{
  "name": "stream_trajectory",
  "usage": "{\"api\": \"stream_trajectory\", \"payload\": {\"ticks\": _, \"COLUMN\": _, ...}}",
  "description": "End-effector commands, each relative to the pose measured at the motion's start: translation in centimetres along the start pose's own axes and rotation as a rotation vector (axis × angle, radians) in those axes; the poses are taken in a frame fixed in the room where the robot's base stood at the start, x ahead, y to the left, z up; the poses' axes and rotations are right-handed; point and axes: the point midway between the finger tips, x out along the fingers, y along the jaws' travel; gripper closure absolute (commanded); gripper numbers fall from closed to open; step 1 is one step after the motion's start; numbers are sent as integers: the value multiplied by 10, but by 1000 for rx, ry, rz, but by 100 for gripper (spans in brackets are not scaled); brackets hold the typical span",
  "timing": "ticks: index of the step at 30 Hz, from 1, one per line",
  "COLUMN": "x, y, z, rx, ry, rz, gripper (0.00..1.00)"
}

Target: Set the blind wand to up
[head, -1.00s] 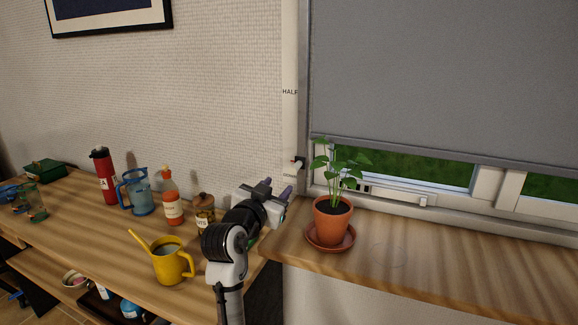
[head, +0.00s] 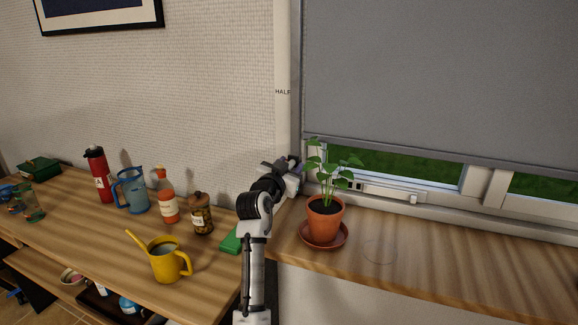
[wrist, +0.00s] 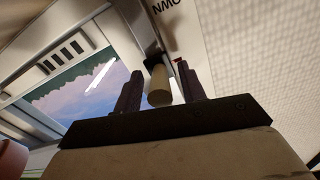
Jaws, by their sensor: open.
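The wand's pale cylindrical knob (wrist: 159,86) with its dark collar shows in the wrist view between the two dark fingers of my gripper (wrist: 160,68). The fingers are apart, with a gap on each side of the knob. A printed label, partly cut off and reading like DOWN (wrist: 168,6), is on the strip beside it. In the head view my gripper (head: 292,164) is at the lower end of the white strip (head: 283,60) marked HALF, and it hides the knob. The grey blind (head: 430,75) hangs most of the way down the window.
A potted plant (head: 325,217) on a saucer stands on the sill just right of my gripper. A yellow watering can (head: 166,262), a jar (head: 201,215), bottles and a blue jug (head: 132,190) stand on the left counter.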

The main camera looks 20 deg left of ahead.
Motion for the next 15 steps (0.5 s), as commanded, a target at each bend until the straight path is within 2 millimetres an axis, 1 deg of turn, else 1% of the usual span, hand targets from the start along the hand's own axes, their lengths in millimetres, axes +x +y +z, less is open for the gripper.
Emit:
{"api": "stream_trajectory", "payload": {"ticks": 3, "x": 0, "y": 0, "z": 0, "rx": 0, "ry": 0, "rz": 0, "gripper": 61}}
{"api": "stream_trajectory", "payload": {"ticks": 12, "x": 0, "y": 0, "z": 0, "rx": 0, "ry": 0, "rz": 0, "gripper": 100}}
{"api": "stream_trajectory", "payload": {"ticks": 15, "x": 0, "y": 0, "z": 0, "rx": 0, "ry": 0, "rz": 0, "gripper": 100}}
